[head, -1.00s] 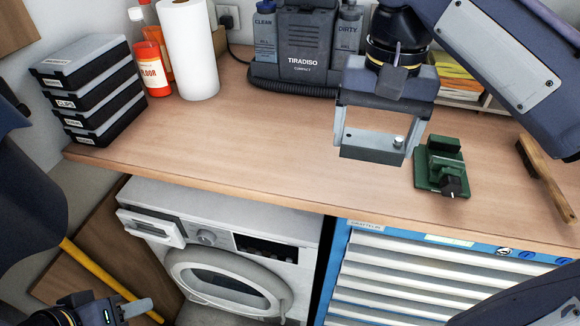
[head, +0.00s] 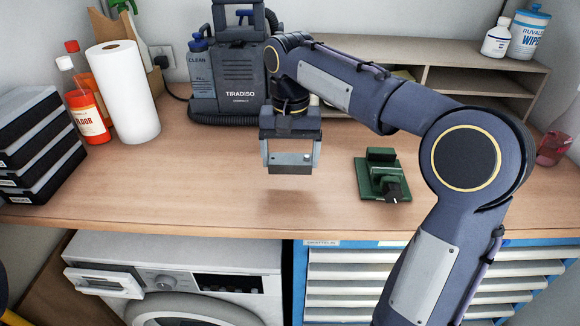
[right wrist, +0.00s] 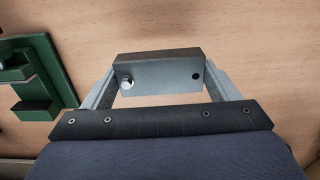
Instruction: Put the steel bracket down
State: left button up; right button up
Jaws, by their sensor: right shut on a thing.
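The steel bracket (head: 289,160) is a small grey metal piece with a bolt in it. My right gripper (head: 290,158) is shut on it and holds it above the wooden worktop (head: 215,190), with a shadow below. In the right wrist view the bracket (right wrist: 160,75) sits between the two fingers, with a bolt head near its left end and a dark hole near its right end. The green fixture (head: 380,178) stands on the worktop to the right of the gripper. It also shows at the left of the right wrist view (right wrist: 38,85). My left gripper is out of the head view.
A paper towel roll (head: 124,95), a red bottle (head: 84,105) and stacked black cases (head: 40,145) stand at the left. A TIRADISO machine (head: 238,75) stands behind the gripper. A wooden shelf (head: 470,80) lines the back right. The worktop's front middle is clear.

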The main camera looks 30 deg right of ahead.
aim_at(290, 168)
jog(key=shift+w+d+f, duration=0.1)
jog(key=shift+w+f, duration=0.05)
jog(key=shift+f, duration=0.15)
jog(key=shift+w+d+f, duration=0.1)
jog(key=shift+w+f, duration=0.1)
jog(key=shift+f, duration=1.55)
jog(key=shift+f, duration=0.2)
jog(key=o, duration=1.1)
jog(key=shift+c, duration=0.2)
jog(key=shift+r, duration=0.15)
notch_tip(290, 168, up, 12)
jog(key=shift+r+p, duration=0.1)
jog(key=shift+p, duration=0.7)
